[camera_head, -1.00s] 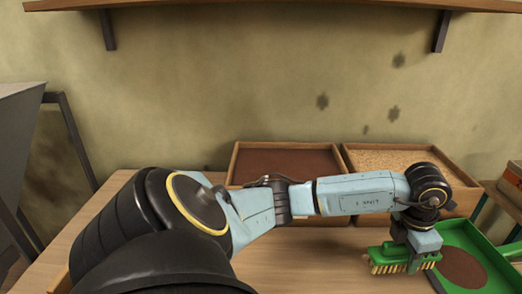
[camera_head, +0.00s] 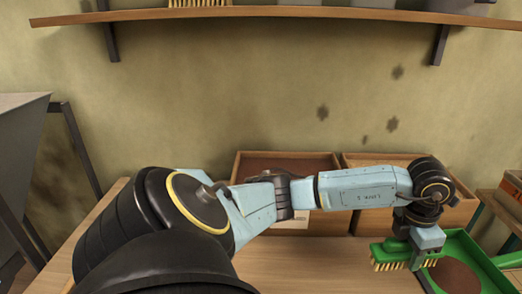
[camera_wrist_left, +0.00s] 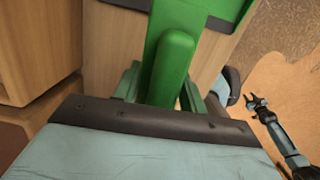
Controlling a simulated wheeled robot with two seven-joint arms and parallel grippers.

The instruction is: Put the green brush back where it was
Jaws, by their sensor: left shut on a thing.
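The green brush (camera_head: 387,250) with pale yellow bristles shows at the lower right of the head view. My left gripper (camera_head: 416,263) is shut on it and holds it bristles down, beside and partly in front of the green tray (camera_head: 485,243). In the left wrist view, the green brush (camera_wrist_left: 172,68) runs up between the fingers. Whether the bristles touch anything is unclear. My right gripper (camera_wrist_left: 257,102) is small at the right of the left wrist view; its fingers look apart and empty.
Two wooden boxes (camera_head: 240,190) stand against the wall behind my left arm. A brown patch (camera_head: 455,275) lies in the green tray. A wall shelf (camera_head: 270,13) above holds a bristled thing (camera_head: 200,3). A grey hopper (camera_head: 20,125) stands left. Bare tabletop (camera_head: 310,265) shows in front.

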